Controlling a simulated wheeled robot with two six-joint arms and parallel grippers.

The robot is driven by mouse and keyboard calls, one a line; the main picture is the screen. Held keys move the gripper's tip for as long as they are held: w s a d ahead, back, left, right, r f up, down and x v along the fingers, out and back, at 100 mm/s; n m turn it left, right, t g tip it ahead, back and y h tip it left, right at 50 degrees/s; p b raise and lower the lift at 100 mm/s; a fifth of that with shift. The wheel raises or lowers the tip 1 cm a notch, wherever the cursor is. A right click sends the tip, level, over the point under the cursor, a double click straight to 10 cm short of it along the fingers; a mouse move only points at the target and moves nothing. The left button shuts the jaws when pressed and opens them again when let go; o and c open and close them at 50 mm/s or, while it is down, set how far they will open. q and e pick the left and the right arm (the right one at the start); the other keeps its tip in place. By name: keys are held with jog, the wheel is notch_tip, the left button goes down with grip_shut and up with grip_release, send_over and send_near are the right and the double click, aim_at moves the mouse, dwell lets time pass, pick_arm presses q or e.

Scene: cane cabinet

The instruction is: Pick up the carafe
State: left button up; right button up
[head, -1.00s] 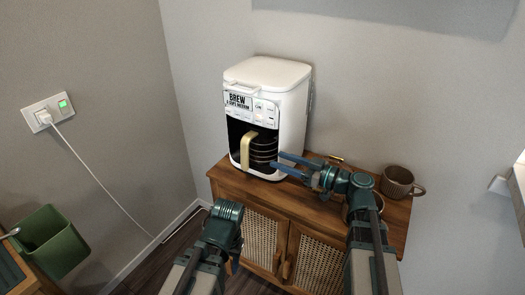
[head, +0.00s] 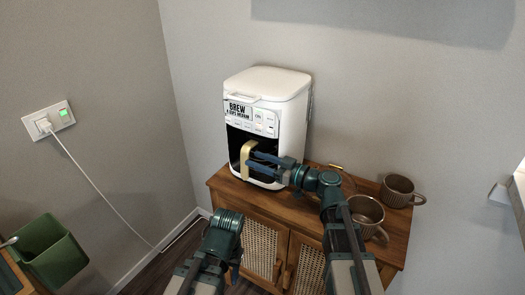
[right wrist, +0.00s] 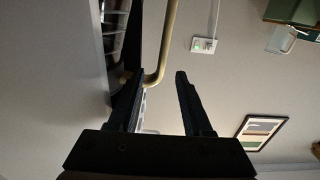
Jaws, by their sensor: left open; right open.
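The carafe sits inside the white coffee maker (head: 268,92), and its gold handle (head: 244,163) faces the front. My right gripper (head: 251,161) is open at the handle, and its fingers hide most of the carafe body. In the right wrist view, the handle (right wrist: 154,76) shows between the open fingertips, closer to the left finger, with the glass carafe (right wrist: 116,35) at upper left. I cannot tell whether a finger touches the handle. My left gripper (head: 236,272) is low in front of the cabinet, open and empty, and mostly hidden by its own wrist.
The coffee maker stands on a wooden cabinet (head: 225,183) with cane doors. Two brown mugs, one at the back right (head: 398,190) and one nearer (head: 366,213), stand right of my right arm. A green bin (head: 50,248) is at far left. A wall stands close behind.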

aim_at(248, 158)
jog(key=x, duration=0.5)
jog(key=shift+s+a, duration=0.15)
jog(key=shift+a, duration=0.1)
jog(key=shift+c, duration=0.3)
grip_shut()
dwell(0.8)
